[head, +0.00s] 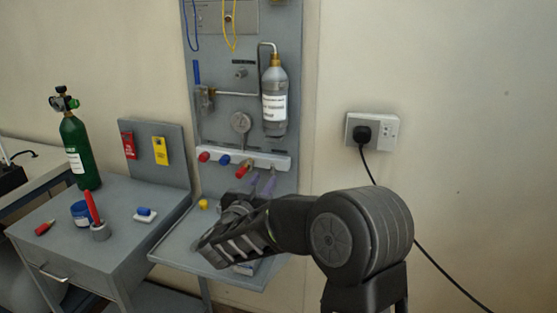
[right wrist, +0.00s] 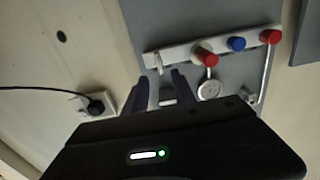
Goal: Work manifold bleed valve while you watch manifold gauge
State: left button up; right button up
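The manifold (head: 284,161) is a pale bar on the grey panel, with red, blue and red knobs; it also shows in the right wrist view (right wrist: 185,50). The round manifold gauge (head: 241,122) sits above it; in the right wrist view the gauge (right wrist: 209,89) is partly visible, its reading too small to tell. A small pale fitting (right wrist: 158,62) at the bar's end, perhaps the bleed valve, lies just ahead of my right gripper (right wrist: 161,76). That gripper's two dark fingers are apart; its tips (head: 262,183) show below the bar. Contact is unclear. My left gripper is out of view.
A grey bottle (head: 274,98) hangs above the manifold. A wall socket (head: 371,131) with a black plug and cable is at right.

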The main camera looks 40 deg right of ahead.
aim_at(272, 169)
jog(key=shift+x, duration=4)
jog(key=shift+c, duration=0.4)
grip_shut()
